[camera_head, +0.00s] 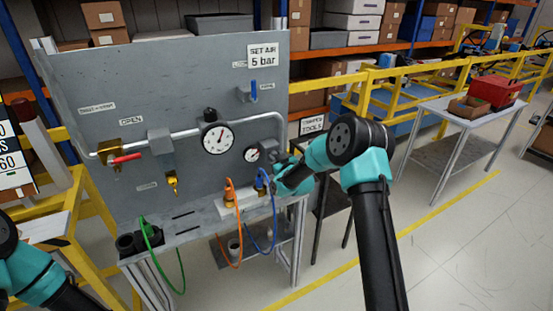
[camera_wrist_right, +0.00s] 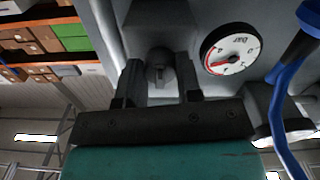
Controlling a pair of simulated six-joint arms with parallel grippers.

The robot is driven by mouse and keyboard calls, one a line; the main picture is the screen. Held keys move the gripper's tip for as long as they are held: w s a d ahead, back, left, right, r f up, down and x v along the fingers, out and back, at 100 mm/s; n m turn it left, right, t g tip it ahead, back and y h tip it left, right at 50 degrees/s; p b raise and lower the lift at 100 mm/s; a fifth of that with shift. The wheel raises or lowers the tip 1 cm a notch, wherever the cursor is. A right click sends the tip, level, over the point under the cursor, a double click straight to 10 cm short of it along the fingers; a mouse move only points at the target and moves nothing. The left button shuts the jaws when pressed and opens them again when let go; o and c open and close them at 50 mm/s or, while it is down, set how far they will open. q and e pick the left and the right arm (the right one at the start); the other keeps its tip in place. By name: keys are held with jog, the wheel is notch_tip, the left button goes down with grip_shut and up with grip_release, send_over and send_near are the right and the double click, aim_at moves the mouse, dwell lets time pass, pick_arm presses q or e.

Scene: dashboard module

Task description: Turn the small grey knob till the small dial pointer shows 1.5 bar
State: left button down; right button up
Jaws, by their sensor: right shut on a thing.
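The small dial (camera_head: 251,154) is on the grey panel, right of and below the large gauge. In the right wrist view the small dial (camera_wrist_right: 230,49) looks upside down, with a red pointer from its hub toward the left; I cannot read its exact value. The small grey knob (camera_wrist_right: 160,66) is between the fingers of my right gripper (camera_wrist_right: 157,84). That gripper is shut on the knob. In the head view the right gripper (camera_head: 277,168) is at the panel just right of the small dial, and it hides the knob. My left arm shows at the lower left, its gripper out of view.
The large gauge (camera_head: 217,138), a red-handled valve (camera_head: 126,158) and a "SET AIR 5 bar" sign (camera_head: 264,55) are on the panel. An orange hose (camera_head: 233,205) and a blue hose (camera_head: 273,215) hang below the dial, close to my right gripper. A green hose (camera_head: 166,262) hangs further left.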

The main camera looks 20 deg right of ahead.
jog(key=shift+n, duration=9.2)
jog(key=o, duration=0.9)
jog(key=shift+o, duration=0.2)
jog(key=shift+s, duration=0.15)
jog(key=s+d, duration=0.2)
jog(key=s, duration=1.5)
